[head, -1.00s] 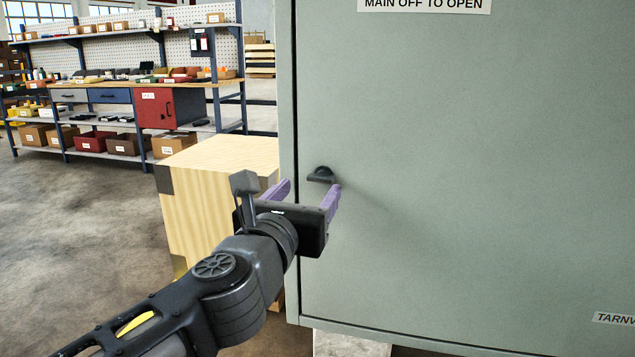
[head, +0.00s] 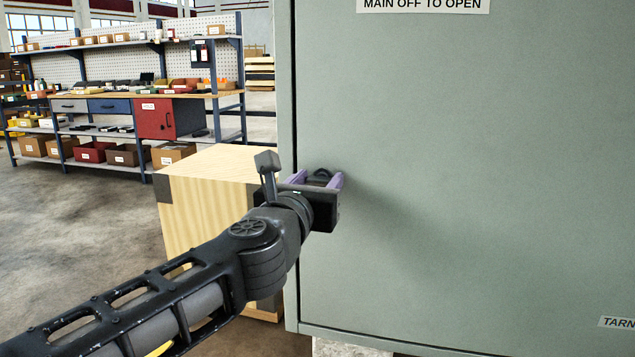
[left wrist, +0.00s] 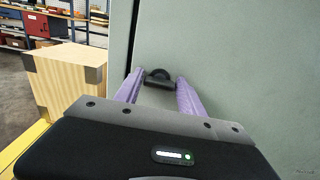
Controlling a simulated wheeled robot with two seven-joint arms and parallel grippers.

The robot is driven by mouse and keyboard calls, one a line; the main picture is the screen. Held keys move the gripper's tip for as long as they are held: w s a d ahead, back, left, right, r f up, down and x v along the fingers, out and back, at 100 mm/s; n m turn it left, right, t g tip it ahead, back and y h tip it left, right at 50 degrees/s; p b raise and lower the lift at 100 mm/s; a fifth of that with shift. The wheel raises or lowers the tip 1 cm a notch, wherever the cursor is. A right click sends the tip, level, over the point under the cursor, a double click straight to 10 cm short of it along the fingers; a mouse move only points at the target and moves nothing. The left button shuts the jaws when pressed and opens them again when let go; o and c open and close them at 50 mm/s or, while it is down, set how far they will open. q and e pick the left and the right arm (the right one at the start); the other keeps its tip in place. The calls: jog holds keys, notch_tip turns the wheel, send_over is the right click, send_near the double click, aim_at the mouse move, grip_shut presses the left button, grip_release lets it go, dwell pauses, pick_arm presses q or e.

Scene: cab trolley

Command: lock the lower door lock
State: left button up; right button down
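The lower door lock (head: 320,174) is a small dark knob near the left edge of the grey-green cabinet door (head: 450,200). My left gripper (head: 319,180) is open, its two purple fingers pointing at the door, one on each side of the lock. In the left wrist view the lock (left wrist: 159,78) shows between and just beyond the fingertips (left wrist: 156,82). The fingers stand apart from each other and do not grip it. I cannot tell whether the fingertips touch the door. My right gripper is in neither view.
A pale wooden crate (head: 215,195) stands left of the cabinet, close beside my left arm. A workbench with shelves and boxes (head: 130,95) is farther back. Open concrete floor (head: 70,225) lies at the left. The door face right of the lock is clear.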

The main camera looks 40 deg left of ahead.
pick_arm(q)
jog(key=c, duration=0.9)
jog(key=shift+c, duration=0.2)
jog(key=m+p, duration=0.1)
jog(key=m, duration=0.3)
jog(key=shift+r+p, duration=0.1)
jog(key=shift+p, duration=0.3)
jog(key=m+p, duration=0.1)
jog(key=m, duration=0.4)
jog(key=shift+d, duration=0.1)
jog(key=m+p, duration=0.1)
jog(key=m, duration=0.3)
jog(key=shift+m+p, duration=0.3)
jog(key=shift+p, duration=0.1)
jog(key=shift+w+d+f+m+p, duration=0.15)
jog(key=shift+m+p, duration=0.15)
jog(key=shift+m, duration=0.8)
jog(key=shift+s+a+f+m+p, duration=0.15)
jog(key=shift+m+p, duration=0.1)
jog(key=shift+m, duration=0.85)
jog(key=shift+w+d, duration=0.1)
jog(key=o, duration=1.4)
